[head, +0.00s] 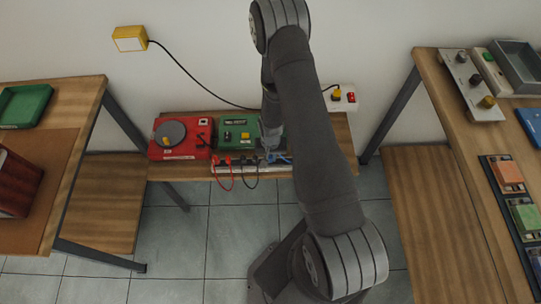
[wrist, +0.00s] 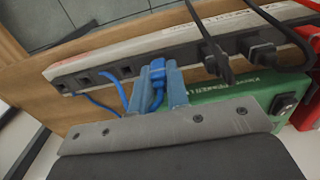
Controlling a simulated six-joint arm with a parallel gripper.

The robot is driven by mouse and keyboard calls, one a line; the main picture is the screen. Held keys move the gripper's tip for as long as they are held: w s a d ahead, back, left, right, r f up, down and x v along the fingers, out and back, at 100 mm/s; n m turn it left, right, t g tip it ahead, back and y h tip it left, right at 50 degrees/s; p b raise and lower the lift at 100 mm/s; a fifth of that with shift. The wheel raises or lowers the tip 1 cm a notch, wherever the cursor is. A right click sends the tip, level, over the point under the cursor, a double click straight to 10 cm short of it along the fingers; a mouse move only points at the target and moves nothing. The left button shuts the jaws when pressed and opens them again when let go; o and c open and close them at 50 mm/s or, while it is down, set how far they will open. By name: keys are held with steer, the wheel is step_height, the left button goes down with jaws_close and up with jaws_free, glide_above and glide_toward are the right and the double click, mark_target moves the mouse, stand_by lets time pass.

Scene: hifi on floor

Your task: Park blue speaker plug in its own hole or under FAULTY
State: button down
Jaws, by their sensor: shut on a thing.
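The blue speaker plug (wrist: 157,72) is between the two fingers of my gripper (wrist: 166,88) in the wrist view, and the gripper is shut on it. Its tip is at the dark face of a long socket strip (wrist: 140,48); I cannot tell whether it is in a hole. A blue cable (wrist: 112,84) loops to the left along the strip. Several square holes (wrist: 125,71) show bare left of the plug. In the head view my gripper (head: 270,148) is low over the right part of the strip (head: 225,172), largely hidden by my arm. No FAULTY label is readable.
A green box (head: 237,134) and a red unit with a grey disc (head: 180,138) stand behind the strip. Wooden tables (head: 75,100) flank the bench.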

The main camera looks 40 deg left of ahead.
steer(key=shift+f, duration=0.25)
stand_by(0.5)
steer(key=c, duration=1.3)
jaws_free()
steer(key=shift+r, duration=11.2)
steer(key=shift+f, duration=3.6)
